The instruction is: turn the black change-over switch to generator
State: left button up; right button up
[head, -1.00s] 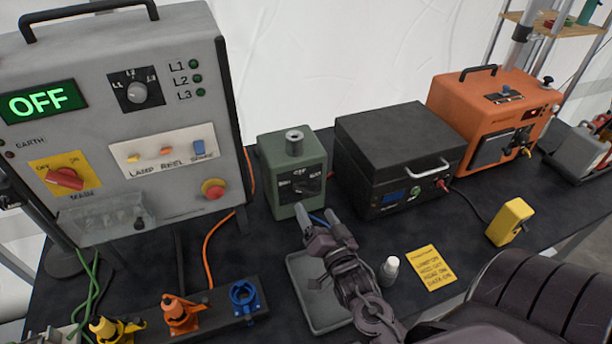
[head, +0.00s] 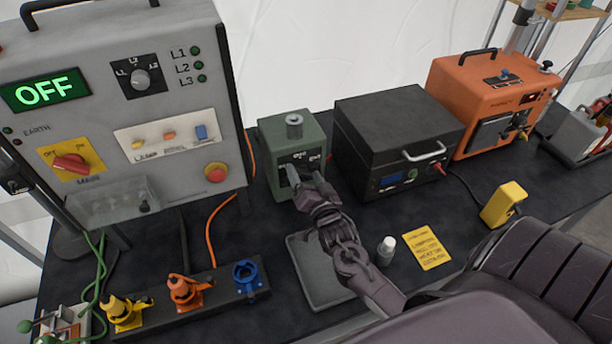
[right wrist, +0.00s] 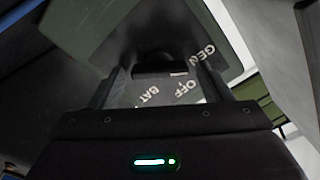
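The black change-over switch shows in the right wrist view (right wrist: 154,62) as a dark knob on a plate lettered BAT, OFF and GEN. It is on the front of a small green box (head: 278,142) in the head view. My right gripper (head: 304,178) is right at the switch and hides most of its knob. In the right wrist view its two fingers stand apart, one on each side of the knob, with plate showing between. I cannot tell where the knob points. My left gripper is not in view.
A grey panel (head: 95,115) with a green OFF display stands left of the green box. A black case (head: 395,135) stands close on the right, then an orange unit (head: 490,105).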

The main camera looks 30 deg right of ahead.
jog(key=c, duration=0.8)
jog(key=shift+n, duration=0.8)
jog(key=o, duration=1)
jog(key=shift+c, duration=0.2)
